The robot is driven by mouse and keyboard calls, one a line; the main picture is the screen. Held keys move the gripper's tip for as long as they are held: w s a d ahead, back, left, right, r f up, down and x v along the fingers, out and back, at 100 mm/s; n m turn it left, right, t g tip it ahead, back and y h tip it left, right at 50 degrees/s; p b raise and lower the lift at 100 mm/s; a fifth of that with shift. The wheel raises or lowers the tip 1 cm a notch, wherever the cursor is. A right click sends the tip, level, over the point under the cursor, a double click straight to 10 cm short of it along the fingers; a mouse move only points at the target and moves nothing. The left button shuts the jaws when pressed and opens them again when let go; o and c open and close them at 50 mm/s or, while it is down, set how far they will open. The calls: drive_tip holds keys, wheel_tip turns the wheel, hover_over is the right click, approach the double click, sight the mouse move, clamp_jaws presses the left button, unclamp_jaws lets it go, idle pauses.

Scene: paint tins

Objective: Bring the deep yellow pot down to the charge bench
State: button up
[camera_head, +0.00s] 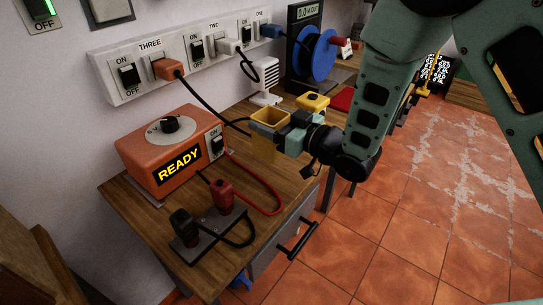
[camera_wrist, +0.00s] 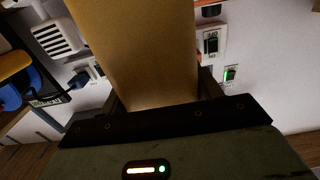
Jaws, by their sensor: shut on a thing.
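The deep yellow pot (camera_head: 264,149) is a tall, square, open-topped container near the middle of the head view. My gripper (camera_head: 281,130) is shut on it from the right side. In the wrist view the pot (camera_wrist: 140,55) fills the upper middle, between the two fingers of my gripper (camera_wrist: 163,95). The pot is over or at the back right edge of the wooden charge bench (camera_head: 150,213). Whether its base touches the bench top cannot be told.
An orange charger reading READY (camera_head: 180,165) and a stand with black and red plugs (camera_head: 215,230) occupy the bench. A smaller yellow object (camera_head: 312,103), a white louvred item (camera_head: 266,82) and a blue reel (camera_head: 318,57) stand behind. A switched socket strip (camera_head: 180,55) runs along the wall.

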sight(272, 146)
drive_tip(key=shift+f, duration=3.6)
drive_tip(key=shift+f, duration=0.1)
drive_tip(key=shift+f, duration=0.15)
drive_tip(key=o, duration=1.2)
drive_tip(key=shift+c, duration=0.2)
drive_tip(key=shift+r, duration=0.2)
